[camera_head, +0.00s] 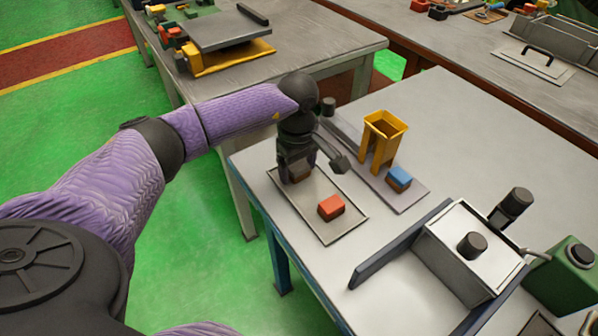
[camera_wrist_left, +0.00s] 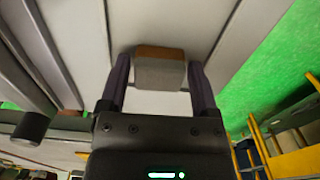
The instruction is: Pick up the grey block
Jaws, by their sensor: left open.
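The grey block (camera_wrist_left: 160,74), with a brownish face along one edge, is between the two fingers of my left gripper (camera_wrist_left: 159,72) in the left wrist view. The fingers are open on either side of it, and narrow gaps seem to show at its sides. In the head view my left gripper (camera_head: 297,168) points down over the left part of a thin tray (camera_head: 318,228) and hides most of the block. A red block (camera_head: 331,207) sits on the same tray, to the right and nearer. My right gripper is not in view.
A yellow stand (camera_head: 383,140) and a blue-topped block (camera_head: 399,178) are on a plate to the right of the tray. A grey metal box (camera_head: 470,248) with black knobs stands further right. The table's left edge runs close to the tray.

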